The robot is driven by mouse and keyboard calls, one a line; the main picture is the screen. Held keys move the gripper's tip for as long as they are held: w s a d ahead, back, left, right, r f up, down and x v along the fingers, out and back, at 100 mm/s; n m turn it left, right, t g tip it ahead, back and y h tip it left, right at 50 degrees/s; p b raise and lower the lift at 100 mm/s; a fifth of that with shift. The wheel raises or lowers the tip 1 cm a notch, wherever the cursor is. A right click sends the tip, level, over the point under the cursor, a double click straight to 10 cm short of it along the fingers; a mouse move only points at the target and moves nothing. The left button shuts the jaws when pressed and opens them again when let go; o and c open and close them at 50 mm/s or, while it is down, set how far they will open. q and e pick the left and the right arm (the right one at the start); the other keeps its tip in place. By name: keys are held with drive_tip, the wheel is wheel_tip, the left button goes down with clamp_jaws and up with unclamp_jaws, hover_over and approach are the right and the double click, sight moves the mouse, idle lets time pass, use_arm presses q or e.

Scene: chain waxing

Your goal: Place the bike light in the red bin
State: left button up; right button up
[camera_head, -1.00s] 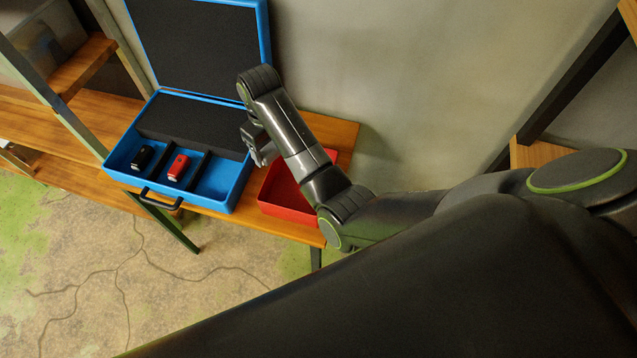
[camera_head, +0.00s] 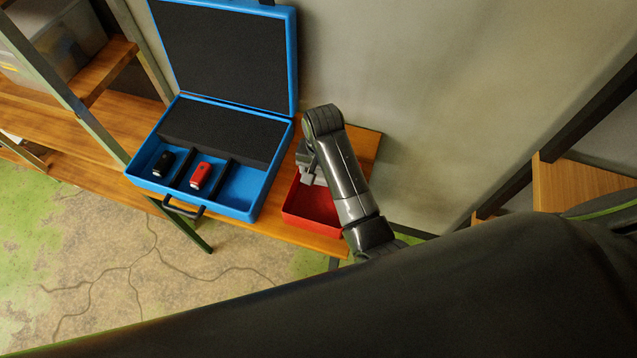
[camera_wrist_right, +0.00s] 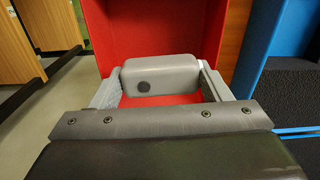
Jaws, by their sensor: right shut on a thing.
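The bike light (camera_wrist_right: 165,72) is a grey rounded block with a dark round spot. My right gripper (camera_wrist_right: 160,86) is shut on it, with a finger at each end. In the head view the right gripper (camera_head: 308,168) is over the back left part of the red bin (camera_head: 318,226), and the light is hard to make out there. The red bin (camera_wrist_right: 150,28) fills the background behind the light in the wrist view. I cannot tell the exact height of the light over the bin floor. My left gripper is not in view.
An open blue case (camera_head: 240,212) stands left of the bin on the wooden bench (camera_head: 366,142). It holds a black light (camera_head: 164,164) and a red light (camera_head: 201,175) in separate slots; its right slot is empty. A wall is behind.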

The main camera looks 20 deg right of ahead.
drive_tip(key=shift+s+r, duration=0.1)
drive_tip(key=shift+s, duration=0.1)
hover_over(323, 199)
drive_tip(key=shift+m, duration=0.3)
wheel_tip(323, 199, down, 5)
drive_tip(key=shift+s+r+p, duration=0.1)
drive_tip(key=shift+p, duration=0.35)
drive_tip(key=shift+f, duration=2.35)
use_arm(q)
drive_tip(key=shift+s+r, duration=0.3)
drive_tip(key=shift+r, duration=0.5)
use_arm(e)
drive_tip(key=shift+f, duration=0.2)
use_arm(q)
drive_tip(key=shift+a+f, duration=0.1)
use_arm(e)
drive_tip(key=shift+f, duration=0.1)
drive_tip(key=o, duration=1)
drive_tip(key=shift+r, duration=0.6)
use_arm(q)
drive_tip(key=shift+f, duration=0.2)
use_arm(e)
wheel_tip(323, 199, up, 11)
drive_tip(key=shift+r, duration=0.1)
